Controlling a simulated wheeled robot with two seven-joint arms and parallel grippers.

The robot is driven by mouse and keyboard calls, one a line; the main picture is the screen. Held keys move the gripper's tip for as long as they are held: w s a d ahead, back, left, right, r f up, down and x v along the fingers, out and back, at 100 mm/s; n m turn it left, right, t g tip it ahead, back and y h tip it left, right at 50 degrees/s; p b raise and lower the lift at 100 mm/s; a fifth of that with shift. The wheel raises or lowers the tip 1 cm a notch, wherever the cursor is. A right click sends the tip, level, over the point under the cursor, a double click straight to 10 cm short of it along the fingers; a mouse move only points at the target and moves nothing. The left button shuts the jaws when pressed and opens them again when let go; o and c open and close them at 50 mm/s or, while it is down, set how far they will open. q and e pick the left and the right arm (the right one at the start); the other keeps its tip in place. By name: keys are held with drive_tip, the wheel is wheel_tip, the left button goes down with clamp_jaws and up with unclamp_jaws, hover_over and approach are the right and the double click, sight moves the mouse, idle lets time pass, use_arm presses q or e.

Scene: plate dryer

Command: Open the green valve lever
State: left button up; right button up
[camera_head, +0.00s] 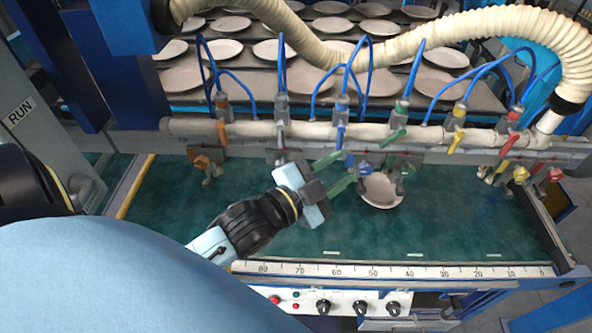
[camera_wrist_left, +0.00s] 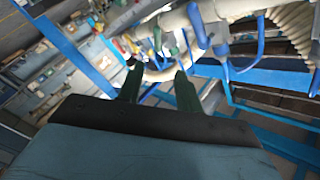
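The green valve lever (camera_head: 394,137) hangs at a slant under its valve on the white pipe, between the blue lever (camera_head: 340,136) and the yellow lever (camera_head: 456,142). My left gripper (camera_head: 348,166) has green fingers spread apart with nothing between them. It is below and left of the green lever, apart from it, close beneath the blue lever. In the left wrist view the open fingers (camera_wrist_left: 160,68) point toward the pipe; a small green part (camera_wrist_left: 157,38) shows beyond them, but I cannot tell if it is the lever. My right gripper is not in view.
Orange (camera_head: 222,132), grey and red (camera_head: 509,144) levers hang along the same pipe (camera_head: 260,130). Blue hoses arch above the valves. The belt's front is mostly clear.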

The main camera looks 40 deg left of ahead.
use_arm(q)
drive_tip(key=s+a+f+n+g+y, duration=0.1)
drive_tip(key=s+f+n+g, duration=0.1)
drive_tip(key=f, duration=0.6)
drive_tip(key=s+f+n+g+y+b, duration=0.1)
drive_tip(key=s+f+n+g, duration=0.1)
drive_tip(key=f, duration=0.7)
drive_tip(key=s+a+f+n+g+y+b, duration=0.1)
drive_tip(key=s+f+g, duration=0.3)
drive_tip(key=f, duration=0.5)
drive_tip(key=shift+s+a+n+g+y, duration=0.3)
drive_tip(key=shift+n+g+y, duration=0.2)
drive_tip(key=shift+n+g, duration=0.35)
